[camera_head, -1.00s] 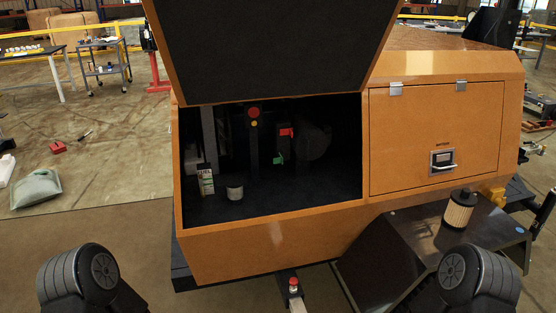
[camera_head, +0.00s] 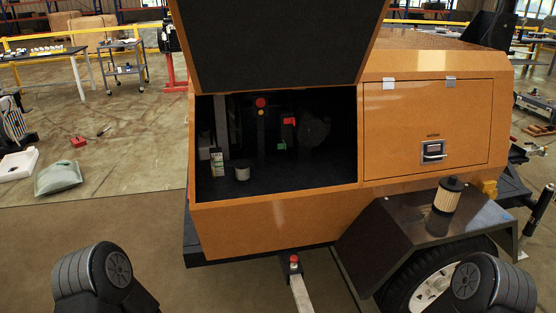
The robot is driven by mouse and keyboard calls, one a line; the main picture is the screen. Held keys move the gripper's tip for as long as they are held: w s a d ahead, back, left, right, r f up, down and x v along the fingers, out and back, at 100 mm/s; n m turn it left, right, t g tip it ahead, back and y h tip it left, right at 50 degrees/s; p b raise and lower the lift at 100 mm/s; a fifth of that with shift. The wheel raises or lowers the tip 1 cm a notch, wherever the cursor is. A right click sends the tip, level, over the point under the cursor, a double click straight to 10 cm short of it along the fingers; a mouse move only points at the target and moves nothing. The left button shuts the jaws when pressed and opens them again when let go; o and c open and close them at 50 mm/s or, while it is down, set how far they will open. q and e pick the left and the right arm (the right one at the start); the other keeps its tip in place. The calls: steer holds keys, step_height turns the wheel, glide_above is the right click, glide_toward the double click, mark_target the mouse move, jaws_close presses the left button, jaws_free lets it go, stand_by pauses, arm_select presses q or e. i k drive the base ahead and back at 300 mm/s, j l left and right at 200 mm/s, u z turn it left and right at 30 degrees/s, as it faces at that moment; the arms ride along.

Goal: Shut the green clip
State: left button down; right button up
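A small green clip (camera_head: 281,146) shows inside the dark open bay of the orange light tower body (camera_head: 270,228), below a red part (camera_head: 289,121). It is too small to tell how far open it stands. The raised black lid (camera_head: 275,40) leaves the bay uncovered. My two arms show only as rounded dark links at the bottom left and bottom right. Neither gripper is in view, and both arm links are well apart from the clip.
A carton (camera_head: 217,161) and a small can (camera_head: 242,173) stand on the bay floor. A filter (camera_head: 448,194) stands on the dark fender (camera_head: 400,228) at right. A red-topped post (camera_head: 294,264) projects in front.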

mark_target(283, 145)
steer(key=l, duration=0.4)
steer(key=k+l, duration=0.15)
steer(key=l, duration=0.3)
steer(key=i+l, duration=0.15)
steer(key=l, duration=0.2)
steer(key=i+l+u, duration=0.1)
steer(key=l, duration=0.25)
steer(key=i+l, duration=0.15)
steer(key=l, duration=0.2)
steer(key=i+l, duration=0.15)
steer(key=l, duration=0.25)
steer(key=i+l+u, duration=0.1)
steer(key=l, duration=0.25)
steer(key=i+l, duration=0.25)
steer(key=i, duration=0.15)
steer(key=i+l+u, duration=0.1)
steer(key=i, duration=0.3)
steer(key=l, duration=0.1)
